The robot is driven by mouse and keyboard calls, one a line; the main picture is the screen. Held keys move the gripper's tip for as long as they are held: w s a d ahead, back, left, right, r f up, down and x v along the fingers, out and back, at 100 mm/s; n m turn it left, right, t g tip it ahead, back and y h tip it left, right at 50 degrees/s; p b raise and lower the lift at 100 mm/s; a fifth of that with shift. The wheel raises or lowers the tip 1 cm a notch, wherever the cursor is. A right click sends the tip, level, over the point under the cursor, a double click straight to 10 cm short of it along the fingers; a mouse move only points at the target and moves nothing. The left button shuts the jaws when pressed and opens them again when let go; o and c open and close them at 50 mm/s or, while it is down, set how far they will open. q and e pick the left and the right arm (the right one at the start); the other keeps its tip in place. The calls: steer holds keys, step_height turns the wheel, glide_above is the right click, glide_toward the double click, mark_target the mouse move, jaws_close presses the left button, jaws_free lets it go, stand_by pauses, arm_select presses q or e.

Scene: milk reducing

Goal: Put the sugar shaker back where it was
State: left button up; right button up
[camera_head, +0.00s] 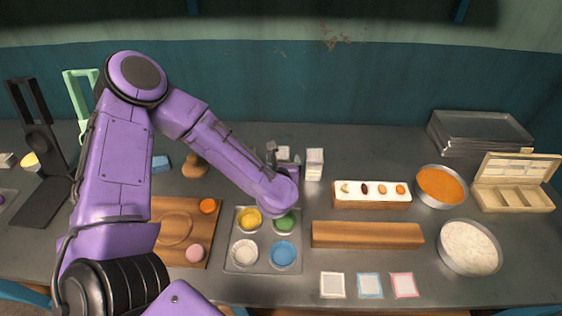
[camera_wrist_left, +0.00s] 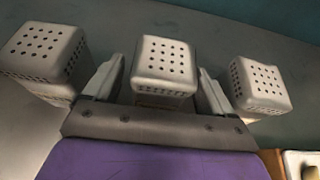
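Three pale box-shaped shakers with dotted tops stand in a row. In the left wrist view they are the left shaker (camera_wrist_left: 43,52), the middle shaker (camera_wrist_left: 164,62) and the right shaker (camera_wrist_left: 262,82). No labels show, so I cannot tell which holds sugar. My left gripper (camera_head: 284,157) is at the row, behind the sauce tray. In the wrist view its fingers (camera_wrist_left: 161,85) stand on either side of the middle shaker, with narrow gaps visible. The right shaker (camera_head: 314,164) shows clear in the head view; my arm largely hides the left one. My right gripper is out of view.
A metal tray (camera_head: 233,267) with several coloured bowls lies in front. A wooden block (camera_head: 366,235) and a topping rack (camera_head: 371,203) stand to the right, near an orange bowl (camera_head: 440,186) and a white-filled bowl (camera_head: 469,247). The counter behind the shakers is clear.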

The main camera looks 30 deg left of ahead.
arm_select(q)
steer(key=shift+s+r, duration=0.3)
steer(key=shift+s, duration=0.1)
steer(key=shift+d+r, duration=0.1)
steer(key=shift+s+d, duration=0.25)
steer(key=b+v, duration=0.1)
steer(key=v, duration=0.3)
steer(key=shift+s+d+b, duration=0.15)
steer(key=shift+b, duration=0.25)
steer(key=v, duration=0.2)
steer(key=shift+s+r+p, duration=0.25)
steer(key=shift+r+p, duration=0.1)
steer(key=shift+r, duration=0.05)
steer(key=p+v, duration=0.4)
steer(key=p, duration=0.1)
steer(key=shift+f, duration=0.2)
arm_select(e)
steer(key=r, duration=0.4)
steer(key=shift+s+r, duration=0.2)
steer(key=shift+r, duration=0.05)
